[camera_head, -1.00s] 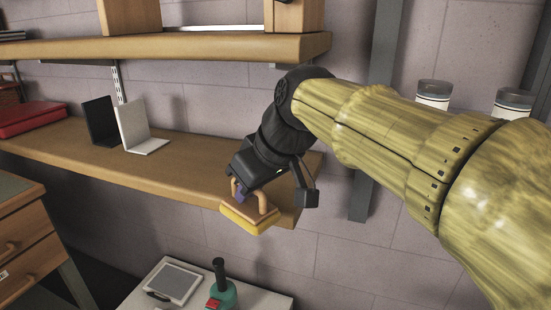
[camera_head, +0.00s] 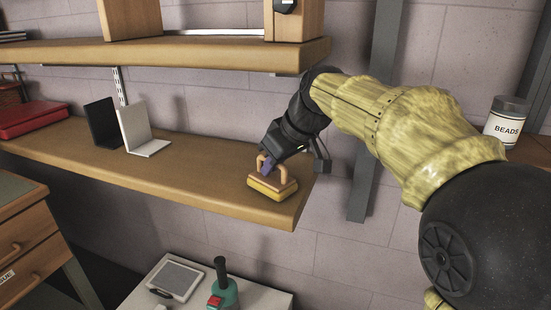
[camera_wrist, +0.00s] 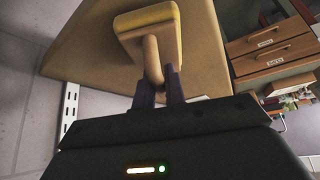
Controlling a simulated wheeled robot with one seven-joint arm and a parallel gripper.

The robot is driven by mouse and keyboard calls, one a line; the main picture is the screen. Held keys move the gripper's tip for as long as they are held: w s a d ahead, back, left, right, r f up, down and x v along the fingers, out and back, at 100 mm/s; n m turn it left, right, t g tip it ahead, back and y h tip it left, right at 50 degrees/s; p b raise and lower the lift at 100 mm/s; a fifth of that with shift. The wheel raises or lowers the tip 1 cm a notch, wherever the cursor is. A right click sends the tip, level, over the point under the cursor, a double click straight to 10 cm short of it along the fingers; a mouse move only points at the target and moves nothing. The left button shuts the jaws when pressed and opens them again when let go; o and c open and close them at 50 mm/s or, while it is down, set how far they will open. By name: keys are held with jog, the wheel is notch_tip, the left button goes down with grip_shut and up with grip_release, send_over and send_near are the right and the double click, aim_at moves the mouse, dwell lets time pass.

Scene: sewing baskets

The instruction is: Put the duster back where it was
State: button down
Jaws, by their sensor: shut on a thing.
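The duster (camera_head: 272,183) is a wooden block with a looped handle and a yellow pad underneath. My gripper (camera_head: 266,165) is shut on its handle. In the head view the duster is over the right end of the lower wooden shelf (camera_head: 190,163), pad down; whether it touches the shelf or hangs just above it I cannot tell. In the wrist view the duster (camera_wrist: 148,28) is at the top centre, with its handle between my two fingers (camera_wrist: 158,90), and the shelf board behind it.
A black and a white bookend (camera_head: 140,135) stand mid-shelf, left of the duster. A red case (camera_head: 30,118) lies farther left. An upper shelf (camera_head: 180,50) runs above. A white table (camera_head: 255,298) with a green-based tool (camera_head: 222,290) is below. A beads jar (camera_head: 506,122) is at right.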

jog(key=shift+w+d+r, duration=0.1)
jog(key=shift+w+d, duration=0.2)
jog(key=shift+w, duration=0.45)
jog(key=shift+f+b, duration=0.3)
jog(key=shift+s+r, duration=0.15)
jog(key=shift+f, duration=0.2)
jog(key=c, duration=1.5)
grip_release()
jog(key=shift+o, duration=0.2)
jog(key=shift+d+r, duration=0.1)
jog(key=shift+r, duration=0.4)
jog(key=p+v, duration=0.2)
jog(key=v, duration=0.5)
jog(key=shift+s+f, duration=0.1)
